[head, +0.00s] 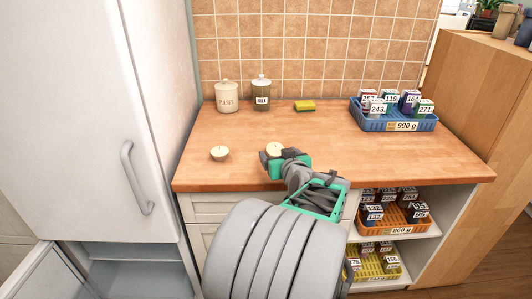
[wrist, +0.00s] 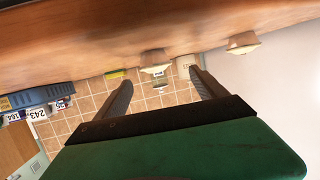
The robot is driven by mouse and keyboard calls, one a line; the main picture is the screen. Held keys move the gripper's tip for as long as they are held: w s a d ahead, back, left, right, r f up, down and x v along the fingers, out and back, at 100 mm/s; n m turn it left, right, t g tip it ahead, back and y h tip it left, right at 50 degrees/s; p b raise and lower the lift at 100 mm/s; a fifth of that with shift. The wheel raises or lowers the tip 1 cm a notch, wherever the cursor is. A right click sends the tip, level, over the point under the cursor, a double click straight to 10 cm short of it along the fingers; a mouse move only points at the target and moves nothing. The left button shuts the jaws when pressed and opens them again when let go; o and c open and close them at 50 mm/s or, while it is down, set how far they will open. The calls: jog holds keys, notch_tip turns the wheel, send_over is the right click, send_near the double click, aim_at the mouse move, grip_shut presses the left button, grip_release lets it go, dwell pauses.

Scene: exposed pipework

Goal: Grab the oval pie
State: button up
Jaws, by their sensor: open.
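Two small cream-topped, pie-like items stand on the wooden counter (head: 330,160); I cannot tell which is the oval pie. One (head: 274,148) is right at my gripper (head: 273,158), partly hidden by its fingers in the head view. The other (head: 220,153) stands to the left, clear of the gripper. The wrist view is upside down. There, the nearer item (wrist: 155,62) appears between the fingers of my gripper (wrist: 161,79), ahead of them, and the other item (wrist: 243,42) is off to the right. My gripper is open and holds nothing; contact cannot be told.
Behind stand a cream PULSES canister (head: 227,97), a dark canister (head: 261,94) and a yellow sponge (head: 304,106). A blue basket (head: 398,123) of numbered boxes is at the right. A white fridge (head: 80,120) borders the left. The counter's middle right is clear.

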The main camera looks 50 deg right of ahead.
aim_at(277, 150)
jog(key=x, duration=0.7)
jog(key=shift+s+d+f+p, duration=0.15)
jog(key=shift+d+f+p, duration=0.15)
jog(key=shift+d+p, duration=0.1)
jog(key=shift+c, duration=0.4)
jog(key=c, duration=1.5)
jog(key=shift+o, duration=0.2)
jog(key=shift+r, duration=0.15)
